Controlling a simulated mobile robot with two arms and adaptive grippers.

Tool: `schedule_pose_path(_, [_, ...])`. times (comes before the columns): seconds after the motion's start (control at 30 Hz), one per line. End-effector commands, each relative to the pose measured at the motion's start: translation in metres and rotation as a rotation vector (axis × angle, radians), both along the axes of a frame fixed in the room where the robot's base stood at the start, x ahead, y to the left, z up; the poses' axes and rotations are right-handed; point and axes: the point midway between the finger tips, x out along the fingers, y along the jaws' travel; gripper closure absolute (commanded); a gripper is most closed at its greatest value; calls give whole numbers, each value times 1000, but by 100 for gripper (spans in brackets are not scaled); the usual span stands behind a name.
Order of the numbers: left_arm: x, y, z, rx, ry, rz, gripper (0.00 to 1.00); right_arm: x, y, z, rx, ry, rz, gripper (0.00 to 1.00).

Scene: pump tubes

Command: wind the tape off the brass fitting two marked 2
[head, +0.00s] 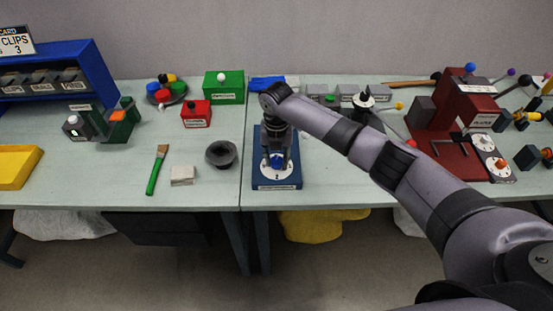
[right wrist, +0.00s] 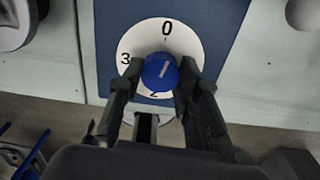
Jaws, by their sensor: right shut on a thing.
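My right gripper (head: 277,160) reaches down over a blue board (head: 287,140) at the front middle of the tables. In the right wrist view, its two fingers (right wrist: 160,88) are shut on a round blue knob (right wrist: 161,71), one on each side. The knob sits at the centre of a white dial (right wrist: 137,40) marked 0, 3 and 2; the 2 is partly covered by the gripper. A short pale line on the knob is tilted. The dial also shows in the head view (head: 288,173). I cannot make out a brass fitting or tape. My left gripper is not in view.
A dark grey round dish (head: 221,153), a pale block (head: 183,176) and a green-handled brush (head: 156,170) lie left of the board. A green box (head: 223,87) and red box (head: 195,113) stand behind. A dark red stand (head: 462,110) is at right.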

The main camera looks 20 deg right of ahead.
Motion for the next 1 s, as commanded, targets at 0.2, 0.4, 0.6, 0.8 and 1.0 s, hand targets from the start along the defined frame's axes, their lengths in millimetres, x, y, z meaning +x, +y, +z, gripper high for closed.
schedule_pose_path(0.2, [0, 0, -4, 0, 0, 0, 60, 1, 0, 0, 1, -3, 130, 97])
schedule_pose_path(0.4, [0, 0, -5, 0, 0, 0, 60, 1, 0, 1, 0, -2, 199, 97])
schedule_pose_path(0.6, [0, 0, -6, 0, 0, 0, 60, 1, 0, 1, 0, -2, 227, 97])
schedule_pose_path(0.8, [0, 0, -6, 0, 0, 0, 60, 1, 0, 1, 0, -2, 230, 97])
schedule_pose_path(1.0, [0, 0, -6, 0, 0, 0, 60, 1, 0, 1, 0, -2, 229, 68])
